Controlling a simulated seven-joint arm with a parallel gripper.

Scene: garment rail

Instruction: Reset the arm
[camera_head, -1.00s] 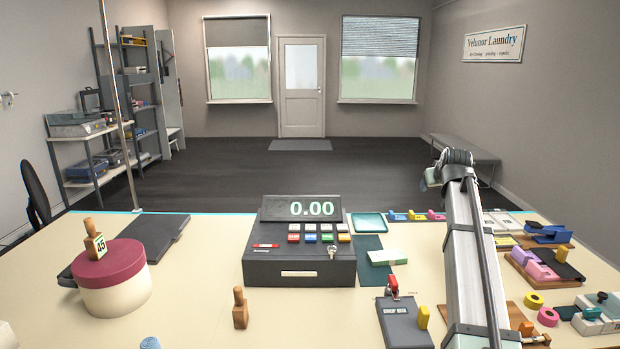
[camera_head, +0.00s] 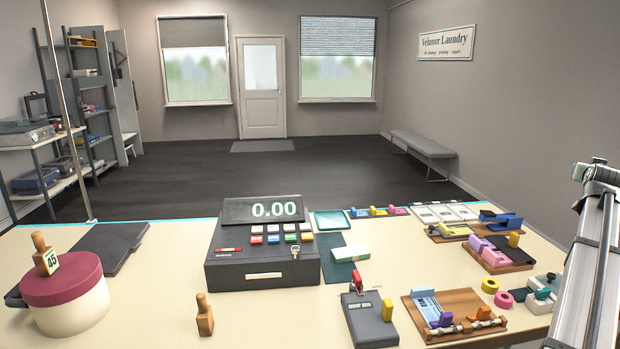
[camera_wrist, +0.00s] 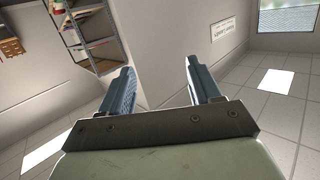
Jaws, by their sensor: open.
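My gripper (camera_wrist: 160,85) shows in the wrist view with its two fingers spread apart and nothing between them. It points up into the room, toward a wall, a shelf and the ceiling, clear of the counter. In the head view my arm stands at the right edge of the picture, and the gripper itself cannot be made out there.
The counter (camera_head: 160,290) holds a cash register (camera_head: 262,262), a round box with a burgundy lid (camera_head: 65,295), a wooden stamp (camera_head: 204,315), a dark device (camera_head: 368,322) and a wooden board (camera_head: 455,304). Several small items crowd the right side.

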